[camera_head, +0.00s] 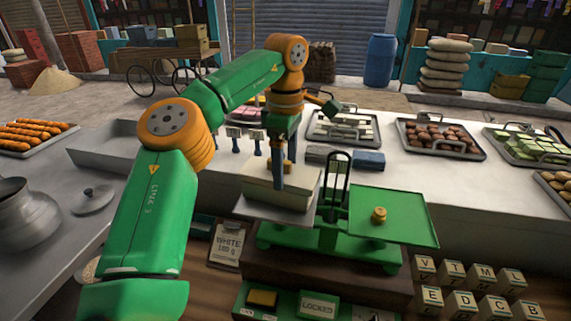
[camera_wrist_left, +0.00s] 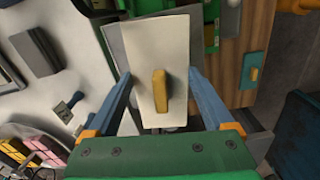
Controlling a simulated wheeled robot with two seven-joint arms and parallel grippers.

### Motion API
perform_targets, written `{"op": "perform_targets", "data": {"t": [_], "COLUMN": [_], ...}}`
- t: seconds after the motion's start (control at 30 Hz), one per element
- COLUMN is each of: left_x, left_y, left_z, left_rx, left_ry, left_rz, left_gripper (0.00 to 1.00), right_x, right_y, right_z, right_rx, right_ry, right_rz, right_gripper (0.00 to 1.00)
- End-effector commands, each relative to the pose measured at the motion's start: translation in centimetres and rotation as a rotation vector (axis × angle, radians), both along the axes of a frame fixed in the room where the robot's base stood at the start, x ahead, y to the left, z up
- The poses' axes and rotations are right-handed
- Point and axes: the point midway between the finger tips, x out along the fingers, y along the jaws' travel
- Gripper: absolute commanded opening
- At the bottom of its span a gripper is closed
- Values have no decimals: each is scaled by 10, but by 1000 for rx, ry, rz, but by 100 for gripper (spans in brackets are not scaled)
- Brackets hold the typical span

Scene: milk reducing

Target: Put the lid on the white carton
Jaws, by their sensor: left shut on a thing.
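The white carton (camera_head: 265,199) stands on the left pan of a green balance scale in the head view. A pale flat lid (camera_wrist_left: 158,45) with a brass-coloured knob (camera_wrist_left: 160,90) shows in the left wrist view. My left gripper (camera_head: 284,183) points down over the carton. Its two blue fingers (camera_wrist_left: 160,74) are shut on the lid's opposite long edges, with the knob between them. The lid lies over the carton's top; whether it is fully seated I cannot tell. The gripper hides part of the carton and lid. My right gripper is not in view.
The green scale (camera_head: 330,238) has a brass weight (camera_head: 379,214) on its right pan. A card reading WHITE (camera_head: 228,245) stands at the left. Lettered blocks (camera_head: 470,290) sit front right. Trays of sweets (camera_head: 440,139) line the counter behind.

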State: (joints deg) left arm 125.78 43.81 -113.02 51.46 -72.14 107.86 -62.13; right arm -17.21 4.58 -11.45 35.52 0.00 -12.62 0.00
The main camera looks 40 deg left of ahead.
Motion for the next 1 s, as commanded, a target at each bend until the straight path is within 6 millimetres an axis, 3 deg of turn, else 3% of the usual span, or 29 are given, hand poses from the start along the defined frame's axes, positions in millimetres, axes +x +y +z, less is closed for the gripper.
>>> {"op": "perform_targets", "data": {"t": [1.0], "left_x": [-2], "left_y": [0], "left_z": [-7], "left_rx": [-1], "left_ry": [-1], "left_rz": [0], "left_gripper": [35], "right_x": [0], "right_y": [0], "right_z": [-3], "right_rx": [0], "right_ry": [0], "right_rz": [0], "right_gripper": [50]}}
